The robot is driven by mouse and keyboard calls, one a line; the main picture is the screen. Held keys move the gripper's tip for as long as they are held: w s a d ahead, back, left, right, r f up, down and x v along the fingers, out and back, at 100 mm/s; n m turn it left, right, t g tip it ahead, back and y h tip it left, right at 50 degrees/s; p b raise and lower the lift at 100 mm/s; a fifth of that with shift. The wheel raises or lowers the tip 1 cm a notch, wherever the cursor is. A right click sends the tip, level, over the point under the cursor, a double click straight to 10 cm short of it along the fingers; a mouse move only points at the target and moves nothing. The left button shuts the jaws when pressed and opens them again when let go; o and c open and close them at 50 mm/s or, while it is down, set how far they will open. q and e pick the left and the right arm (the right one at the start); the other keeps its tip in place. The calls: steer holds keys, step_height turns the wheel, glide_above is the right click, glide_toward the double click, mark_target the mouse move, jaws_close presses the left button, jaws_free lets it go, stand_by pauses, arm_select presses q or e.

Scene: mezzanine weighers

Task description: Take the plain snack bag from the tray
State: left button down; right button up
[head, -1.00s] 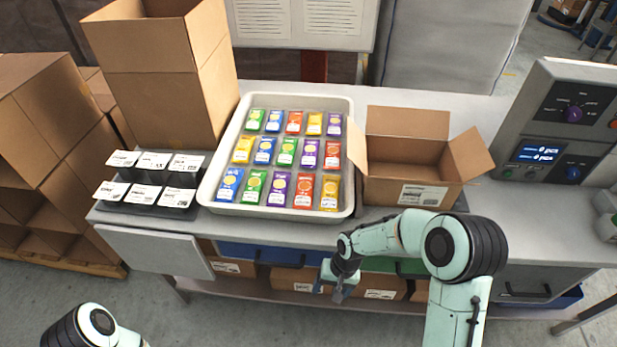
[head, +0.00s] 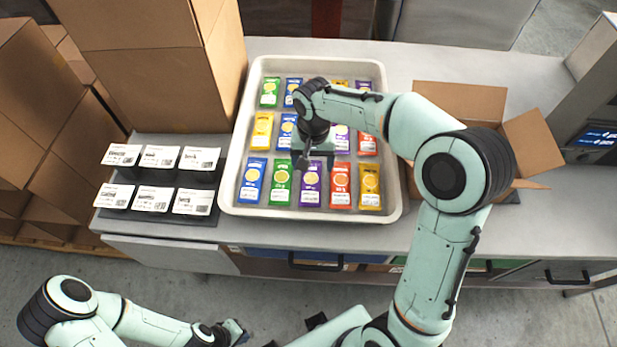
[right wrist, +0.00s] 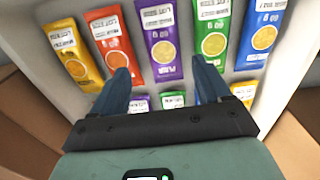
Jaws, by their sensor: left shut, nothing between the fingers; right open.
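The light grey tray (head: 240,140) stands on the bench and holds rows of snack bags in green, blue, red, yellow and purple. Every bag I see clearly has a printed label and most show a fruit slice; I cannot tell which one is plain. My right gripper (head: 308,172) is open above the tray, over the front middle. In the right wrist view its fingertips (right wrist: 163,76) lie either side of the purple bag (right wrist: 160,42), apart from it. The arm hides several bags behind. My left gripper (head: 238,329) is shut and empty, low in front of the bench.
A black stand (head: 150,222) with several white label cards is left of the tray. A tall carton (head: 150,85) stands behind it. An open carton (head: 460,102) is right of the tray, partly hidden by my arm. A weigher (head: 597,135) is at the far right.

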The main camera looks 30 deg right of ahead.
glide_above(311, 183)
steer(key=f, duration=0.4)
steer(key=shift+d+f, duration=0.25)
steer(key=f, duration=0.5)
steer(key=shift+a+f, duration=0.1)
steer(key=shift+a, duration=0.15)
steer(key=c, duration=0.8)
